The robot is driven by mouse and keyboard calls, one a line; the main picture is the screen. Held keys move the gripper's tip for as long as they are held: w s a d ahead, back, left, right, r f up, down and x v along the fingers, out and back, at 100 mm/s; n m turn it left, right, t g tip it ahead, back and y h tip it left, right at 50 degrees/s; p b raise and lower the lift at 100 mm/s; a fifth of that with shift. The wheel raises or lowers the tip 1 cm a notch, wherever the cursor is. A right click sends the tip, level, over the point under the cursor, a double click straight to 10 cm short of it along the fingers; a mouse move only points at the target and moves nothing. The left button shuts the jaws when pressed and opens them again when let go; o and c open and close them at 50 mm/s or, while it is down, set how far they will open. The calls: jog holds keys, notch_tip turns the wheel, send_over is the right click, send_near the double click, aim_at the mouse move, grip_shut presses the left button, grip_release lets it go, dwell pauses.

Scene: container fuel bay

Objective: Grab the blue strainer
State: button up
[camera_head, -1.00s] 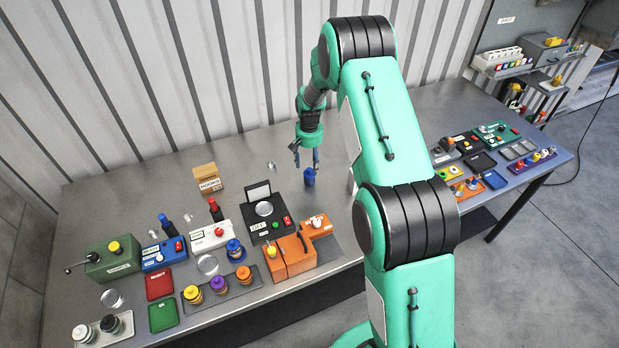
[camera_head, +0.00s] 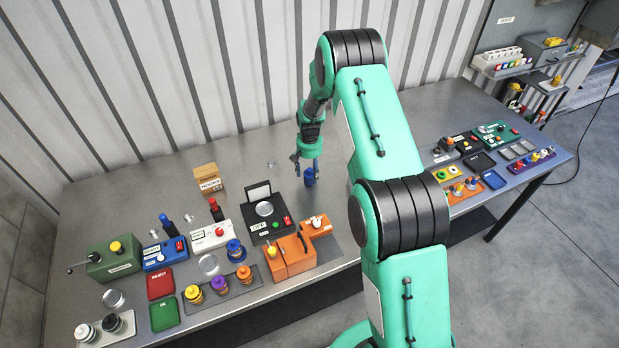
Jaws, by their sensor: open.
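A small dark blue cylinder (camera_head: 309,178), which looks like the blue strainer, stands upright on the bare metal bench behind the orange unit. My gripper (camera_head: 306,166) points down just above it, with its fingers apart and nothing held. The fingertips are close to the top of the blue cylinder; I cannot tell whether they touch or straddle it. A second blue piece (camera_head: 235,250) stands by the tray, in front of the white unit.
A black scale-like unit (camera_head: 267,215) and an orange unit (camera_head: 290,257) stand in front of the gripper. A cardboard box (camera_head: 207,180) stands to the left. The tray (camera_head: 211,297) holds yellow, purple and orange pieces. The corrugated wall (camera_head: 200,70) rises behind the bench.

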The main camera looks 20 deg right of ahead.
dwell(0.3)
jog(key=c, duration=1.3)
jog(key=shift+r, duration=0.15)
jog(key=shift+r, duration=0.85)
jog(key=shift+s+r+b, duration=0.4)
jog(key=shift+r, duration=0.35)
jog(key=s+a, duration=0.1)
jog(key=s, duration=0.4)
jog(key=s+a+r+b, duration=0.1)
jog(key=s, duration=0.4)
jog(key=s+a, duration=0.1)
jog(key=s, duration=0.4)
jog(key=shift+r, duration=0.25)
